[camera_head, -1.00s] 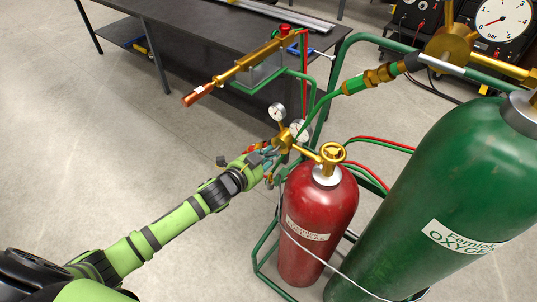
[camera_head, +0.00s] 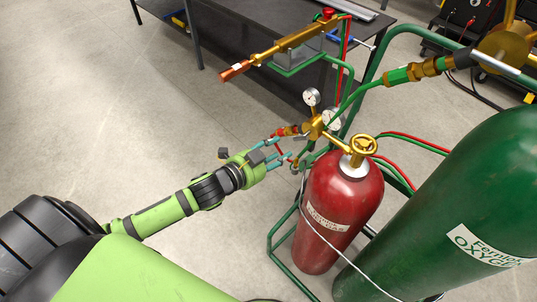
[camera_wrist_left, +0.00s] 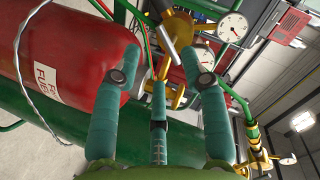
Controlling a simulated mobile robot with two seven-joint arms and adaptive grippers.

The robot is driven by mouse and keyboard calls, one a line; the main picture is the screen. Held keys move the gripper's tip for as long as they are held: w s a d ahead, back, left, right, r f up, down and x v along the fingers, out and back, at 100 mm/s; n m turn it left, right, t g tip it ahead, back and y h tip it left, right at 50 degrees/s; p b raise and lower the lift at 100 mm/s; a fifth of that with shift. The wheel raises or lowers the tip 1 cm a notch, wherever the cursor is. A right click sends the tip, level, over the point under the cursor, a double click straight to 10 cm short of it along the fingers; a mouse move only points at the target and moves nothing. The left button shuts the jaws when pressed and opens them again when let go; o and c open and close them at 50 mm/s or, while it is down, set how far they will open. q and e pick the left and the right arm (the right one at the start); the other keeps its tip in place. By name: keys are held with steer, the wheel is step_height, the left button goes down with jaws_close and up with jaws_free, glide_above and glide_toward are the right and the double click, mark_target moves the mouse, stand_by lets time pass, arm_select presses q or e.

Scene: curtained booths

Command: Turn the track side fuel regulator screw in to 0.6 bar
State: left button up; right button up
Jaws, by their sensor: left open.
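The brass fuel regulator (camera_head: 315,128) sits beside the red fuel cylinder (camera_head: 335,205) and carries two round white gauges (camera_head: 312,97). Their needles are too small to read in the head view. My left gripper (camera_head: 282,150) is just left of the regulator, its teal fingers spread and pointing at it. In the left wrist view the fingers (camera_wrist_left: 160,68) stand apart with nothing clearly held. A grey steel bar (camera_wrist_left: 168,38), perhaps the regulator's screw, lies just beyond the fingertips, before the brass body (camera_wrist_left: 183,28). Contact cannot be told. My right gripper is not in view.
A large green oxygen cylinder (camera_head: 455,200) and its brass regulator (camera_head: 505,48) stand at the right. The green cart frame (camera_head: 273,240) surrounds the cylinders. A brass torch (camera_head: 285,48) hangs above, before a dark table (camera_head: 235,40). The floor at left is clear.

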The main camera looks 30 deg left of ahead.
arm_select(q)
steer(key=shift+v, duration=1.45)
steer(key=s+a+f+n+g+y, duration=0.2)
steer(key=a+f, duration=0.2)
steer(key=f, duration=0.6)
steer(key=s+a+f+n+g+y, duration=0.1)
steer(key=a+f+n+y, duration=0.15)
steer(key=f, duration=0.65)
steer(key=s+a+f+n+g, duration=0.2)
steer(key=s+f+n+g, duration=0.15)
steer(key=s+f, duration=1)
steer(key=s+d+f+n+g, duration=0.1)
steer(key=s+d+f+g, duration=0.2)
steer(key=s+f, duration=0.3)
steer(key=s+d+f+n+g, duration=0.2)
steer(key=s+f, duration=0.5)
steer(key=s, duration=0.8)
steer(key=shift+s+d+g, duration=0.2)
steer(key=shift+d+g, duration=0.55)
steer(key=shift+d, duration=0.25)
